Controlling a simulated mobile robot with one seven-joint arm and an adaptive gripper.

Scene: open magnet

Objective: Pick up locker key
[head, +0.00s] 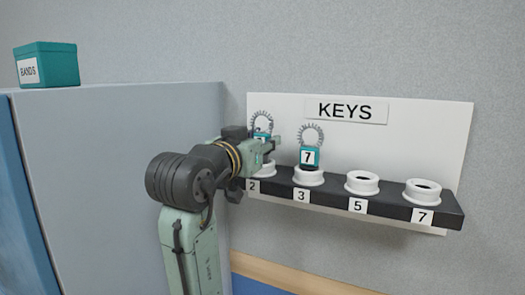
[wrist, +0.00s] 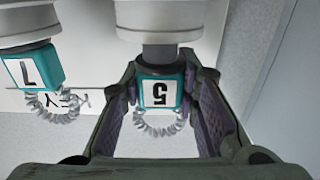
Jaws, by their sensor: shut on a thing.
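The locker key with the teal tag marked 5 (wrist: 160,92) shows in the wrist view between my two fingers, with a grey coil hanging from it. In the head view its coil (head: 262,121) stands above the cup over label 2, and most of its tag is hidden by my gripper (head: 271,147). My gripper is shut on this tag. A white cup (wrist: 158,14) is right beside the tag in the wrist view; I cannot tell whether the key is still seated in it. Another teal key marked 7 (head: 309,156) stands upright in the cup over label 3.
The dark shelf (head: 330,200) carries white cups labelled 2, 3, 5 and 7. The cups over label 5 (head: 362,182) and label 7 (head: 423,191) are empty. A white KEYS board (head: 420,130) is behind. A teal BANDS box (head: 47,64) stands on the grey cabinet (head: 130,130) at left.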

